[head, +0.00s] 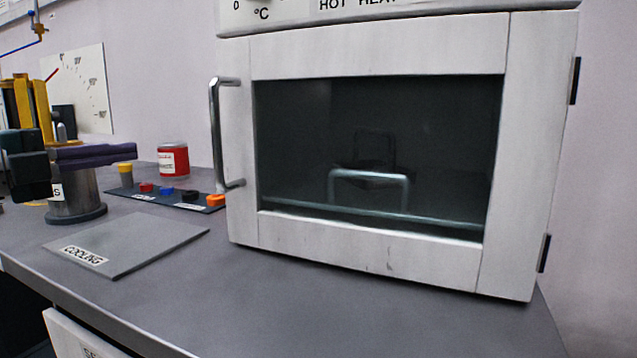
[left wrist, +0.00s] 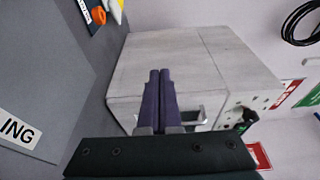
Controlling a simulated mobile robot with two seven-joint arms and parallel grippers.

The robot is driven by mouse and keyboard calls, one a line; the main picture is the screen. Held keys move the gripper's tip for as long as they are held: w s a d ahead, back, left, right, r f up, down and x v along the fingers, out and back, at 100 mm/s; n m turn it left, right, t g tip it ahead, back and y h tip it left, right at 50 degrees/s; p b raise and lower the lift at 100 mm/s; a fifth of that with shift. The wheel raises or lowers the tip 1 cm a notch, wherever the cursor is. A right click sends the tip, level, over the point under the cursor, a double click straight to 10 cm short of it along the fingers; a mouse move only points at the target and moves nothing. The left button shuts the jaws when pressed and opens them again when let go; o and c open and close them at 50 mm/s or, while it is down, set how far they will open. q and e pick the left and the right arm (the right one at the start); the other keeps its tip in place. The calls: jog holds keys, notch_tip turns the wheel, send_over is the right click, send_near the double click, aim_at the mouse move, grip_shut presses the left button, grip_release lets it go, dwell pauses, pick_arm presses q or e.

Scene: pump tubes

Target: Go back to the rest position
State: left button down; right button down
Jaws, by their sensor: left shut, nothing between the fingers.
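My left gripper (head: 133,150) comes in from the left in the head view. Its purple fingers are shut together with nothing between them, above the counter and left of the oven. In the left wrist view the two fingers (left wrist: 160,74) lie side by side, in front of the white oven in the picture. The white oven (head: 240,150) stands on the counter with its glass door shut and a metal handle (head: 215,140) on the door's left side. A rack or frame (head: 370,178) shows dimly behind the glass. My right gripper is not in view.
A flat grey cooling plate (head: 150,240) lies on the counter, left of the oven. Behind it are a dark tray (head: 150,194) with coloured caps and a red can (head: 173,160). A metal cylinder (head: 78,200) stands just below my left gripper in the picture. The front counter is clear.

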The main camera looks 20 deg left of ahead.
pick_arm(q)
jog(key=s+d+r+n+y+p, duration=0.3)
jog(key=d+r+n+y+p, duration=0.3)
jog(key=d+n+p, duration=0.85)
jog(key=s+d+r+n+g+p, duration=0.2)
jog(key=s+r+g+p, duration=0.2)
jog(key=s+p, duration=0.45)
jog(key=s+d+r+n+g+y+p, duration=0.1)
jog(key=s+d+r+n+g+p, duration=0.15)
jog(key=s+g+p, duration=0.45)
jog(key=s+d+r+n+g+p, duration=0.2)
jog(key=s+d+r+p, duration=0.15)
jog(key=s+p, duration=0.75)
notch_tip(320, 180, up, 36)
jog(key=s+a+p, duration=0.1)
jog(key=p, duration=3.2)
jog(key=shift+p, duration=0.3)
jog(key=shift+a, duration=0.1)
